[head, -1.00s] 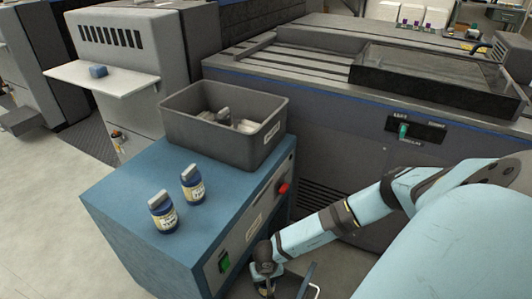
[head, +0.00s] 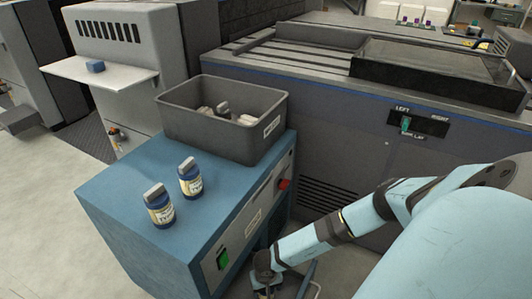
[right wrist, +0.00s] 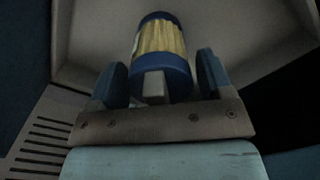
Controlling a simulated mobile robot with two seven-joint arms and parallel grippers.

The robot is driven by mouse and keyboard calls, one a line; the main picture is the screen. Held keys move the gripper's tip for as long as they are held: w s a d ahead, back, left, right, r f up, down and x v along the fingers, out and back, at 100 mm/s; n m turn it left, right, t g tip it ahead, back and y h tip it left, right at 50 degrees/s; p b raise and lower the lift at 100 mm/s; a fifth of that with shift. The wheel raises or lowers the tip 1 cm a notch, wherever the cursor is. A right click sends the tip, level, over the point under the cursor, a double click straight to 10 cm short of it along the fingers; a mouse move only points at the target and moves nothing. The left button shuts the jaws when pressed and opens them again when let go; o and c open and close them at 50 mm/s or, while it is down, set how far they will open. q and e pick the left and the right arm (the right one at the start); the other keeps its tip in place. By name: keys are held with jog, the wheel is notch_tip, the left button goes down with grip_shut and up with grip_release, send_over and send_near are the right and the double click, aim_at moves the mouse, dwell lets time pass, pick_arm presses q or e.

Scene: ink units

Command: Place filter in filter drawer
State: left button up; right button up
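In the right wrist view a filter (right wrist: 160,47), a blue-ended cylinder with a yellowish label and a pale tab, lies between the fingers of my right gripper (right wrist: 161,67). The fingers are apart, with gaps on both sides of the tab. Behind the filter are the pale inner walls of a tray-like space (right wrist: 88,45), seemingly the filter drawer. In the head view my right arm reaches down to the cabinet front; its wrist (head: 265,270) is at the bottom edge and the fingertips are hidden. Part of an open drawer's edge (head: 312,280) shows beside it. My left gripper is not in view.
Two blue bottle-like containers (head: 158,206) (head: 190,178) stand on the blue cabinet (head: 115,190). A grey bin (head: 215,130) with several pale items sits at its back. A large grey machine (head: 350,135) with a LEFT/RIGHT switch (head: 405,124) stands behind my right arm.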

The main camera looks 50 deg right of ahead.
jog(key=shift+o, duration=0.7)
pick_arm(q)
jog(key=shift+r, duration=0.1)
pick_arm(e)
jog(key=shift+r, duration=0.15)
jog(key=shift+r+p, duration=0.35)
notch_tip(320, 180, up, 7)
jog(key=p, duration=0.3)
jog(key=shift+p, duration=0.3)
notch_tip(320, 180, up, 4)
jog(key=shift+f+p, duration=0.15)
jog(key=shift+p, duration=0.6)
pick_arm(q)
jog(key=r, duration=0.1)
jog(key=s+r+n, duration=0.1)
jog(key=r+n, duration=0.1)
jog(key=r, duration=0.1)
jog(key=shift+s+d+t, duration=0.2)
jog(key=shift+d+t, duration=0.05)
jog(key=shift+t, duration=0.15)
pick_arm(e)
jog(key=shift+r, duration=0.35)
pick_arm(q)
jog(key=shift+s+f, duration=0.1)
pick_arm(e)
jog(key=shift+s, duration=0.1)
